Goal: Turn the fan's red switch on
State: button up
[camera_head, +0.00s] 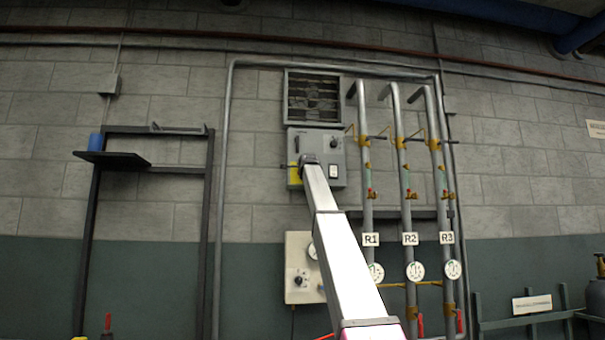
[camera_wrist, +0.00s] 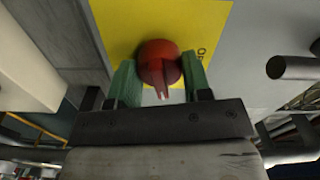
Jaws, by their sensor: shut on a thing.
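The red switch (camera_wrist: 158,58) is a round knob with a narrow red pointer, set on a yellow plate (camera_wrist: 118,25) in the wrist view. My gripper (camera_wrist: 160,76) has its green fingers on either side of the knob and is shut on it. The pointer extends down the picture between the fingers. In the head view the yellow plate (camera_head: 294,174) is at the lower left of a grey control box (camera_head: 318,142). The fan (camera_head: 314,97) sits behind a grille above this box. My arm's end hides the red switch in the head view.
Several vertical pipes stand right of the box, with labels such as R1 (camera_head: 370,239), and gauges (camera_head: 375,272). A beige box (camera_head: 298,251) is on the wall below. A dark shelf frame (camera_head: 113,159) stands at left. A round pipe end (camera_wrist: 290,67) is at right in the wrist view.

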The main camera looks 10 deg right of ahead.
jog(key=shift+m, duration=1.2)
jog(key=o, duration=0.9)
jog(key=shift+s, duration=0.1)
jog(key=s, duration=1)
jog(key=shift+s, duration=0.35)
jog(key=shift+f, duration=0.1)
